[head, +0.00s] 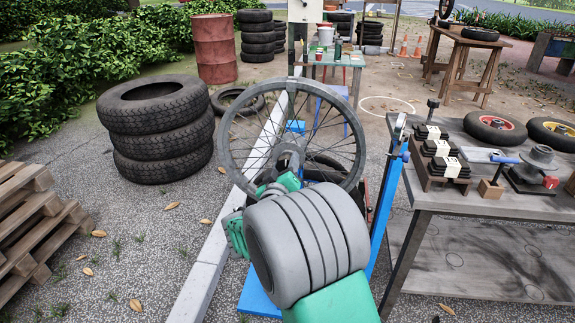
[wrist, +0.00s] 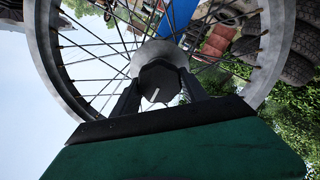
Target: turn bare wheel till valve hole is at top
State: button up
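The bare grey spoked wheel (head: 229,160) stands upright on a blue stand (head: 381,225) in the head view. Its rim and spokes fill much of the wrist view (wrist: 283,60). My gripper (wrist: 158,88) is at the wheel's hub, its two dark fingers apart on either side of a dark, faceted hub end (wrist: 157,80) with a short white line on it. Whether the fingers press on it is unclear. In the head view my wrist hides the lower wheel and the fingers. I cannot make out the valve hole for certain in either view.
A workbench (head: 450,205) with wheels, blocks and a vice-like tool is close on the right. Stacked tires (head: 160,130) stand left of the wheel, and pallets (head: 25,225) lie at the left edge. A pale kerb (head: 200,275) runs beneath. Paving between tires and kerb is mostly clear.

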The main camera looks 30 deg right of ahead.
jog(key=o, duration=0.5)
jog(key=shift+c, duration=0.2)
jog(key=v, duration=0.8)
jog(key=shift+d+r, duration=0.15)
